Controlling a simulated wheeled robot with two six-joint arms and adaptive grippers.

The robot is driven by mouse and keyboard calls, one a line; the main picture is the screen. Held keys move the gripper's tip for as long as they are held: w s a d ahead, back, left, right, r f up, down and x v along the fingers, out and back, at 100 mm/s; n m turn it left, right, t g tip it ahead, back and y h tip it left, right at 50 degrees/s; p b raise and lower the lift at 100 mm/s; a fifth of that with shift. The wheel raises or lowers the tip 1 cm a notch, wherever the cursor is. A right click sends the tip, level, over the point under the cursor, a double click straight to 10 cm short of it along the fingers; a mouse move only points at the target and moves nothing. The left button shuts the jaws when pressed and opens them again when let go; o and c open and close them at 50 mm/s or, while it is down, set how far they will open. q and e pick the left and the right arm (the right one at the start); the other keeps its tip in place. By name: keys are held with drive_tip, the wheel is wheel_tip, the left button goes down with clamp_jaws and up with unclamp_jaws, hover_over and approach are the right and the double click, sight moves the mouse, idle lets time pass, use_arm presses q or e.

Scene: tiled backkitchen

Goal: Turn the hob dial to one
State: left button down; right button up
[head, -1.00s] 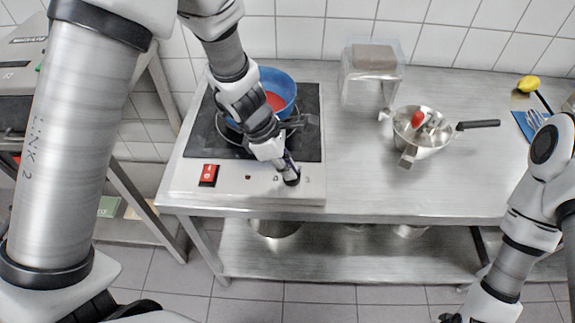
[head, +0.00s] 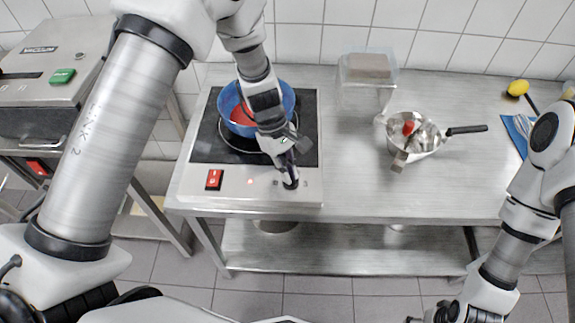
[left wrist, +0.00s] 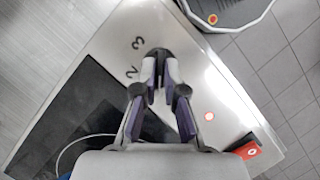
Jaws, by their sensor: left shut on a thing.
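The hob (head: 205,150) stands at the left end of the steel table, with its pale control panel (head: 225,197) facing me. The black hob dial (head: 291,184) is at the panel's right part. My left gripper (head: 287,172) reaches down to it and is shut on it. In the left wrist view the fingers (left wrist: 160,80) sit on both sides of the dial (left wrist: 156,54). The printed figures 2 and 3 (left wrist: 134,58) show beside it; the dial's pointer cannot be made out. A small red lamp (left wrist: 209,116) glows on the panel. My right gripper (head: 440,314) is low at the bottom edge, its fingers unclear.
A red switch (head: 214,179) is on the panel's left. A blue bowl (head: 284,96) with something red inside stands on the hob. A steel pan (head: 425,148) and a clear container (head: 368,68) stand to the right. The table's front right is bare.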

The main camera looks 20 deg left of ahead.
use_arm(q)
drive_tip(key=shift+m+g+y+p, duration=0.3)
drive_tip(key=shift+m+g+p, duration=0.2)
drive_tip(key=shift+m, duration=0.8)
drive_tip(key=shift+f, duration=0.1)
drive_tip(key=c, duration=1.3)
unclamp_jaws()
drive_tip(key=shift+d, duration=0.1)
drive_tip(key=shift+o, duration=0.2)
drive_tip(key=shift+w, duration=0.1)
drive_tip(key=v, duration=1.2)
drive_tip(key=shift+d, duration=0.1)
